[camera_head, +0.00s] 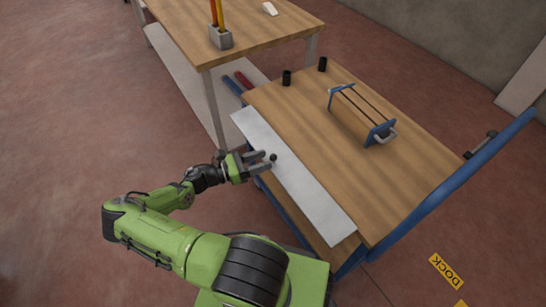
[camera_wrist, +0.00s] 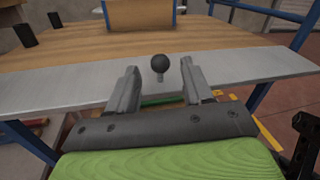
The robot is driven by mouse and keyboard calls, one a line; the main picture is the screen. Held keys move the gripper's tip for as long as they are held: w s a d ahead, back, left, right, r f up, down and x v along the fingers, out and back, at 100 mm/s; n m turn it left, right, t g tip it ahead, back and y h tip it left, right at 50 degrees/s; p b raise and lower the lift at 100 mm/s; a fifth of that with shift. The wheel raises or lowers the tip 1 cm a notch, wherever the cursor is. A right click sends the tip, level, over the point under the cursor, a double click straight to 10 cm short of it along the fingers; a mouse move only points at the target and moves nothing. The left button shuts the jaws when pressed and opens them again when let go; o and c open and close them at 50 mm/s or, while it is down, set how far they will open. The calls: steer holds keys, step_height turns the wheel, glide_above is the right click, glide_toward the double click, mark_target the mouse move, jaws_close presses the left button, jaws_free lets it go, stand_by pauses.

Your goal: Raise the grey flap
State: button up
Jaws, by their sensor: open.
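The grey flap (camera_head: 300,185) is a long, pale panel along the near long side of the wooden cart top. It also spans the wrist view (camera_wrist: 60,87); I cannot tell its exact tilt. A black ball knob (camera_head: 273,157) on a short stem stands near the middle of the flap. My gripper (camera_head: 264,161) is open at the flap's outer edge, with its fingertips just short of the knob. In the wrist view the knob (camera_wrist: 160,63) appears centred between the two spread fingers, with a gap on each side. Nothing is held.
A blue push rail (camera_head: 450,190) runs along the right. A wooden table (camera_head: 260,35) stands behind. Open floor lies to the left.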

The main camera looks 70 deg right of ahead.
mark_target(273, 158)
steer(key=x, duration=0.4)
steer(key=shift+s+d, duration=0.2)
steer(key=shift+s, duration=0.05)
jaws_close()
